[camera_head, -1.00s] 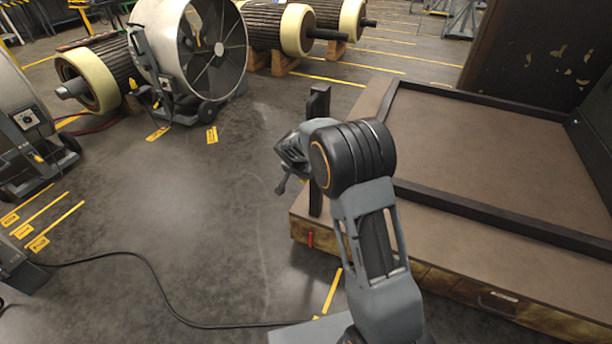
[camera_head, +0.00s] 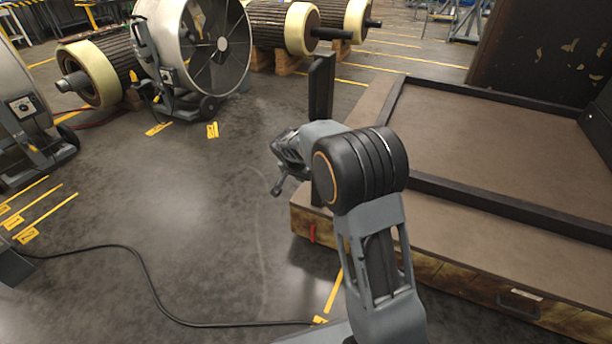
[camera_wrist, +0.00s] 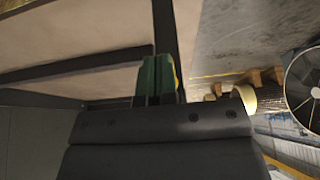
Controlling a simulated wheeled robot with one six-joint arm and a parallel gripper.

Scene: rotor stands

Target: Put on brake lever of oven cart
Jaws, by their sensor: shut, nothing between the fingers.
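The oven cart (camera_head: 455,203) is the low, wide platform at the right of the head view, with a brown top and a raised black frame. A small red upright piece (camera_head: 312,232) on its near left corner looks like the brake lever. It does not show in the wrist view. My gripper (camera_wrist: 157,75) shows two green fingers, shut and empty, in the wrist view, with the cart's dark frame (camera_wrist: 75,67) beyond them. In the head view my arm stands above the cart's left end, and it hides the fingertips. The red piece lies below my wrist, apart from it.
A large drum fan (camera_head: 205,45) stands at the back left, another fan (camera_head: 25,120) at the left edge. Rollers (camera_head: 300,28) rest on wooden blocks behind. A black cable (camera_head: 150,275) crosses the floor.

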